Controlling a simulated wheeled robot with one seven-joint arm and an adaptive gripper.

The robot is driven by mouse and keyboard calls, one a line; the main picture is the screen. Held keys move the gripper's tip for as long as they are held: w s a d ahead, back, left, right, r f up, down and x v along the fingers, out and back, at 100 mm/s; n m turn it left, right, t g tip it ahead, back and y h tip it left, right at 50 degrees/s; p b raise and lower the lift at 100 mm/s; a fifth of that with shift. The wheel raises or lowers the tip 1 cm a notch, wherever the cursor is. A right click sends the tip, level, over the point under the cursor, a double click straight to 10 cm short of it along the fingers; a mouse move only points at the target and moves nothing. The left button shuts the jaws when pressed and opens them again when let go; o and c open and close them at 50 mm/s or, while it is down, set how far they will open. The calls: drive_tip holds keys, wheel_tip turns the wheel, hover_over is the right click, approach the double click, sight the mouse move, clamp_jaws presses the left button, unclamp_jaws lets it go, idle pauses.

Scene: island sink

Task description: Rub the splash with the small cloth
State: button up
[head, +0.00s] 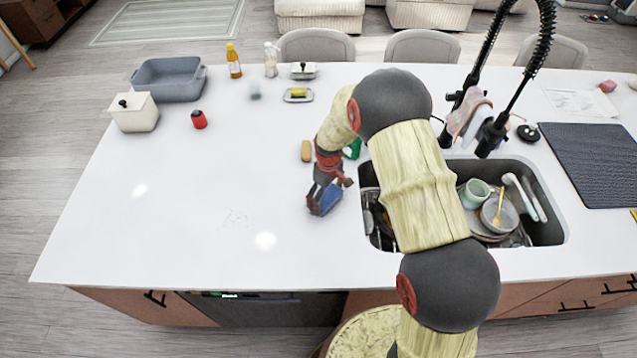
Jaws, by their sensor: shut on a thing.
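My gripper (322,203) is low over the white counter, left of the sink. It is shut on a small blue cloth (331,197), which sits at the fingertips on or just above the counter; I cannot tell which. The splash (236,218) looks like a faint pale mark on the counter, left of my gripper and apart from the cloth. My arm hides part of the counter and of the sink's left side.
The sink (550,222) holds dishes, with a black faucet (488,140) behind it. The front left counter is clear.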

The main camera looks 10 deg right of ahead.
drive_tip(key=shift+w+a+r, duration=0.1)
drive_tip(key=shift+w+a, duration=0.1)
drive_tip(key=shift+a, duration=0.5)
wheel_tip(320, 180, up, 3)
drive_tip(key=shift+s+d+r+p, duration=0.1)
drive_tip(key=shift+d+r+p, duration=0.1)
drive_tip(key=shift+p, duration=0.55)
drive_tip(key=shift+a+r+p, duration=0.25)
drive_tip(key=shift+r+p, duration=0.15)
drive_tip(key=shift+r, duration=0.25)
drive_tip(key=shift+d+r+p, duration=0.1)
drive_tip(key=shift+r+p, duration=0.65)
drive_tip(key=shift+r, duration=0.85)
